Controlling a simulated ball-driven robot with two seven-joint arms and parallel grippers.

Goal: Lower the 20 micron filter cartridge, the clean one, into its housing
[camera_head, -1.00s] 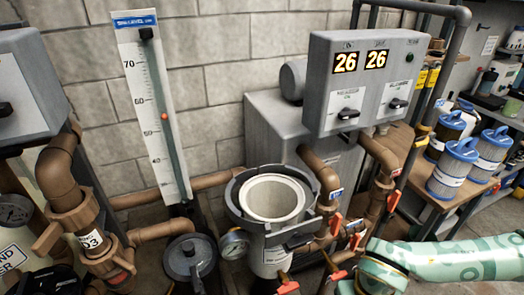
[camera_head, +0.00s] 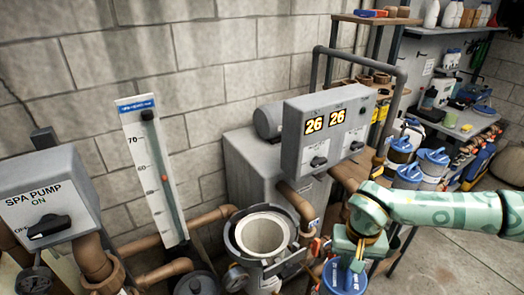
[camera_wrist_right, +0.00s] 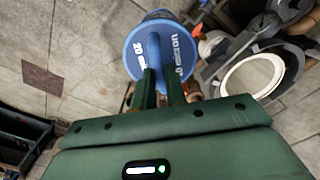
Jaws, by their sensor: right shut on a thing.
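My right gripper (camera_head: 352,256) is shut on a blue-topped filter cartridge (camera_head: 343,279), just right of the housing in the head view. The right wrist view shows the cartridge's round blue cap (camera_wrist_right: 160,52) with "20 micron" lettering, between the fingers of the right gripper (camera_wrist_right: 160,85). The cartridge's lower body is mostly hidden. The filter housing (camera_head: 230,237) is an open grey pot with a white inner rim. No cartridge shows in its mouth. In the wrist view the housing (camera_wrist_right: 226,86) lies right of the cap, apart from it. My left gripper is not in view.
Brown pipes (camera_head: 297,203) and valves crowd the housing's right side. A grey control box (camera_head: 327,133) reading 26 and 26 overhangs behind. Several blue-capped cartridges (camera_head: 433,160) stand on the bench at right. A dark round lid (camera_head: 195,285) lies left of the housing.

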